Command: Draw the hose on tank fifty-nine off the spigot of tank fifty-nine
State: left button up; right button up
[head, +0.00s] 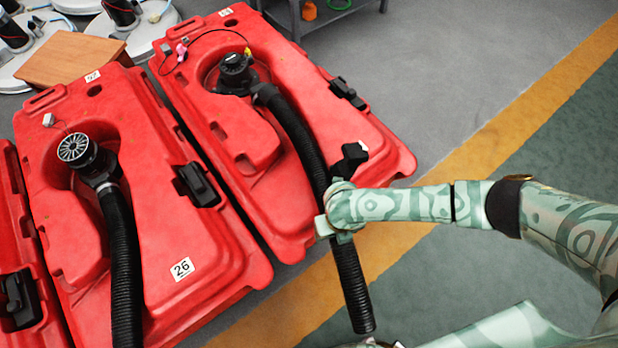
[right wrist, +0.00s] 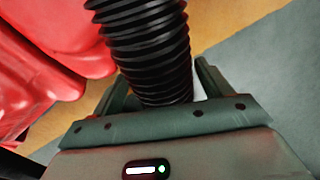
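The right red tank (head: 235,135) carries a black ribbed hose (head: 300,135), which runs from the spigot (head: 262,93) by its black cap down past the tank's front edge. The hose's upper end looks joined to the spigot. The tank's number label is too small or covered to read. My right gripper (head: 337,228) is around the lower part of this hose; the free end hangs below it. In the right wrist view the hose (right wrist: 150,45) lies between the two fingers, which appear closed on it. My left gripper is not in view.
A red tank labelled 26 (head: 165,235) with its own black hose (head: 122,260) stands at the left, and part of another red tank (head: 20,265) beyond it. A wooden board (head: 75,58) lies behind. A grey shelf (head: 320,18) stands at the back. The floor at right is clear.

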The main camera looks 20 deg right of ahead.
jog(key=shift+w, duration=0.1)
dwell(0.5)
jog(key=o, duration=0.5)
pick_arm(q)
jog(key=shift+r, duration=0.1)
pick_arm(e)
jog(key=shift+r, duration=0.15)
pick_arm(q)
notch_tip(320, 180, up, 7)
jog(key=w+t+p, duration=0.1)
jog(key=p, duration=0.4)
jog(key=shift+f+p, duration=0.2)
jog(key=shift+p, duration=0.2)
pick_arm(e)
jog(key=shift+r, duration=3.45)
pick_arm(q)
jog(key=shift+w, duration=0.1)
